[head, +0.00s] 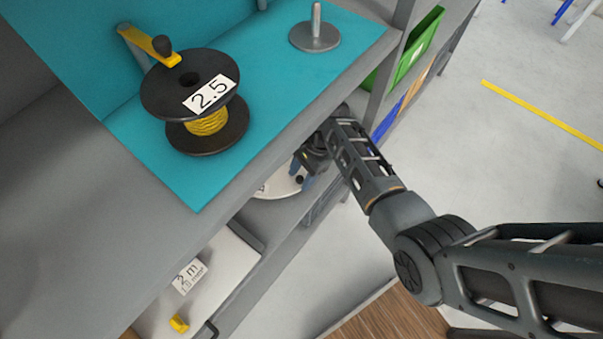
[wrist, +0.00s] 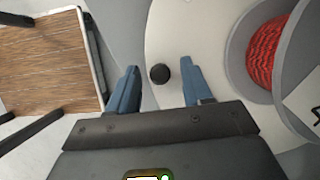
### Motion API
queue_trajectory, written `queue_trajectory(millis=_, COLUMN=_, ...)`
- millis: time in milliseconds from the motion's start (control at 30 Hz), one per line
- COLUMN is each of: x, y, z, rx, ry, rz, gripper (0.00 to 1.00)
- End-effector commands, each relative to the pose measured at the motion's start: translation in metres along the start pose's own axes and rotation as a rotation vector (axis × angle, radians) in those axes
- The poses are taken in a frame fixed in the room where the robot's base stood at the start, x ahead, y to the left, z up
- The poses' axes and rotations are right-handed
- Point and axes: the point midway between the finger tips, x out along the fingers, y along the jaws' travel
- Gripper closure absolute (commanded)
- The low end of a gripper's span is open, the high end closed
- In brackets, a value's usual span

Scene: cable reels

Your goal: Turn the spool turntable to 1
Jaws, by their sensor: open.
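The spool turntable (wrist: 165,30) is a pale round disc on the lower shelf. It also shows in the head view (head: 277,187), mostly hidden by the upper shelf and my arm. A black round knob (wrist: 159,74) stands near its rim. My gripper (wrist: 160,72) is open, with one blue finger on each side of the knob and a gap on both sides. In the head view my gripper (head: 309,172) is over the turntable's near right part. A grey spool with red cable (wrist: 266,50) stands on the disc; its white label is cut off, so the number is unreadable.
Above, a teal shelf (head: 270,75) holds a black spool marked 2.5 (head: 190,97) with a yellow crank and a metal spindle (head: 315,38). A "2 m" card (head: 188,277) and a yellow piece (head: 179,323) lie lower left. A green bin (head: 415,50) is beyond.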

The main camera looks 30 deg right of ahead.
Motion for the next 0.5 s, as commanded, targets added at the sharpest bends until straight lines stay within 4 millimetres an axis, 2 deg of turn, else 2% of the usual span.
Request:
queue_trajectory(millis=67, x=-0.0002, y=-0.0001, z=0.0, rx=0.0, ry=0.0, rz=0.0, gripper=0.53)
queue_trajectory(millis=500, x=-0.0003, y=0.0, z=-0.0001, rx=0.0, ry=0.0, rz=0.0, gripper=0.95)
